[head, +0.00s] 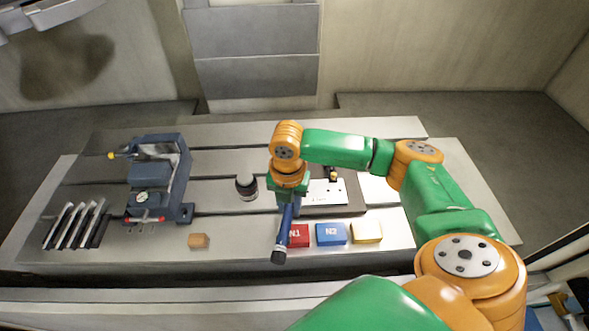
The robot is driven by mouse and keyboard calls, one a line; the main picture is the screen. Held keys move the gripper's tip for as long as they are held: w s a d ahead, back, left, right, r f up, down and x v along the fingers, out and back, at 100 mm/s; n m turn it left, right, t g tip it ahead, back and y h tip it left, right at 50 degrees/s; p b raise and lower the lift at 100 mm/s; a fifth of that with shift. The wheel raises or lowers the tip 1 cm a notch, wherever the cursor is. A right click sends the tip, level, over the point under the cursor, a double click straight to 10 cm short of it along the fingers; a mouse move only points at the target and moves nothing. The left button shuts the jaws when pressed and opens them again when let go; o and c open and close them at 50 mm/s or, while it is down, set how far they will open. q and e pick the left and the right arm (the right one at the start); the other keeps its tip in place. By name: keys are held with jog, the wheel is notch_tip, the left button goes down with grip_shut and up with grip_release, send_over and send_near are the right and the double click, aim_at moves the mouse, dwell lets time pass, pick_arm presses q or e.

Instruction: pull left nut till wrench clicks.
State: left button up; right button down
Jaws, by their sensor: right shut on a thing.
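My right gripper (288,196) is shut on a blue-handled wrench (285,226), whose dark end points toward the front edge of the table. The gripper stands at the left end of a mould base with a pale top plate (326,198). The left nut is not visible; my gripper and wrist cover that end of the plate. A small yellow and black part (333,175) stands at the back of the plate. Whether the wrench sits on a nut cannot be seen. My left gripper is not in view.
In front of the plate lie a red block (299,235) marked N1, a blue block (331,234) marked N2 and a yellow block (367,232). A dark cylinder (246,187), a wooden block (199,240), a blue fixture with a gauge (152,172) and a rack of tools (75,225) stand left.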

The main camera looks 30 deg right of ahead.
jog(key=shift+a+f, duration=0.2)
jog(key=shift+a, duration=0.15)
jog(key=shift+w+a+m, duration=0.15)
jog(key=shift+w+m, duration=0.05)
jog(key=shift+m, duration=0.2)
dwell(0.3)
jog(key=shift+s+d+n, duration=0.25)
jog(key=shift+d+n, duration=0.1)
jog(key=shift+n, duration=0.45)
jog(key=shift+s+d, duration=0.1)
jog(key=shift+r, duration=0.15)
